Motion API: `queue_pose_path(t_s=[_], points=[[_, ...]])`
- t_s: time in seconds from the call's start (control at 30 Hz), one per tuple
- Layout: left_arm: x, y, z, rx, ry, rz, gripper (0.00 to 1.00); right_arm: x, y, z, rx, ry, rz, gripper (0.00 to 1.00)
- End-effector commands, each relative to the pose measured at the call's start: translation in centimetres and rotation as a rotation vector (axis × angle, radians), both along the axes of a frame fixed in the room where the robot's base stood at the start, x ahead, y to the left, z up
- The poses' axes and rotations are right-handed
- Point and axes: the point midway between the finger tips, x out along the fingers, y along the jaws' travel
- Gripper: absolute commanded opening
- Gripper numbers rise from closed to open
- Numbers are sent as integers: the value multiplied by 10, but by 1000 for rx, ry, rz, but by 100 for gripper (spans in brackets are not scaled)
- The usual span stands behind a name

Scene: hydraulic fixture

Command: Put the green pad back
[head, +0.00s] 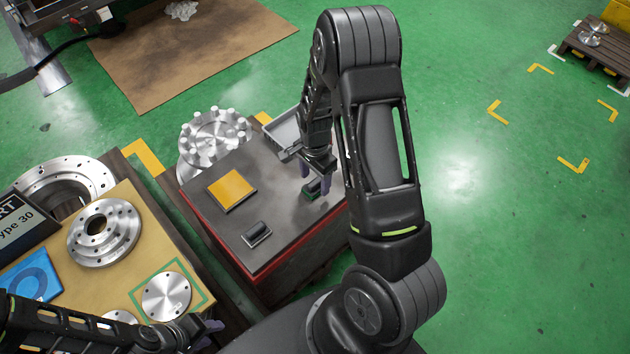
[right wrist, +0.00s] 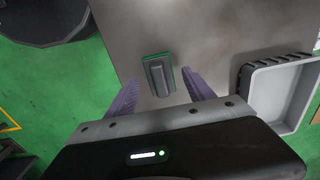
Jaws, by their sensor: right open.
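The green pad (head: 311,194) lies on the grey top of the red-sided block. In the right wrist view, the green pad (right wrist: 172,58) shows as a green edge around a grey raised grip. My right gripper (head: 315,178) is open above it. In the right wrist view, the fingers of my right gripper (right wrist: 161,78) stand on either side of the pad's grip, with gaps visible; I cannot tell their height above it. My left gripper (head: 212,331) is low at the left over the bench edge; its jaw opening is unclear.
The block top (head: 215,216) also holds a yellow square (head: 232,188) and a dark pad with a grip (head: 257,234). A grey tray (right wrist: 284,88) lies right of the green pad in the wrist view. A flanged metal part (head: 213,135) stands behind. Metal discs (head: 104,232) lie on the left bench.

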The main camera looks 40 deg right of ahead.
Motion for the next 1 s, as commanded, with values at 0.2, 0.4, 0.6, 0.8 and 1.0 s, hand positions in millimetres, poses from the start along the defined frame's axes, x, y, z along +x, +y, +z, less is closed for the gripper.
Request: queue_pose_path(t_s=[0.2,0.4,0.6,0.8,1.0], points=[[0,0,6,0,0,0,36,2,1,46,0,-6,2,62],[0,0,10,0,0,1,36,1,1,84,1,-4,0,62],[0,0,12,0,0,1,36,0,1,102,1,-1,0,62],[0,0,11,0,0,1,36,-1,1,103,1,0,0,62],[0,0,11,0,0,1,36,0,1,103,1,0,0,62]])
